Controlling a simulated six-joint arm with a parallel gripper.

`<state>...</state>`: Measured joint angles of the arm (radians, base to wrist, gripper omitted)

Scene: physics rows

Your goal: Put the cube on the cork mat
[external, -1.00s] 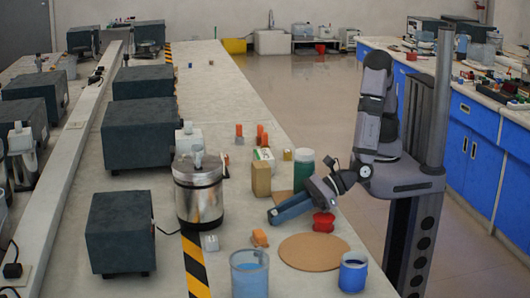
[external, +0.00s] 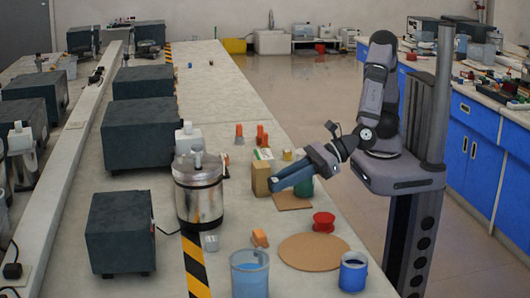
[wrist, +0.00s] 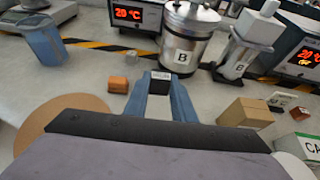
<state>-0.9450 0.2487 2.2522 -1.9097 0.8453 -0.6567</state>
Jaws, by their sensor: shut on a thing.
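My gripper (external: 274,187) is up above the bench, its blue fingers pointing left. In the wrist view my gripper (wrist: 161,82) is shut on a small dark cube (wrist: 160,85) with a pale face. The cube cannot be made out in the external view. A round cork-coloured mat (external: 313,252) lies flat and bare near the bench's right edge, nearer the camera than my gripper. The round mat also shows at the left of the wrist view (wrist: 62,112). A square brown mat (external: 292,202) lies below my gripper.
A red spool (external: 323,222) stands just behind the round mat. An orange block (external: 260,238), a blue beaker (external: 250,274) and a blue cup (external: 353,272) are around it. A steel pot (external: 198,190) stands left; a cardboard box (external: 261,179) is close to my gripper.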

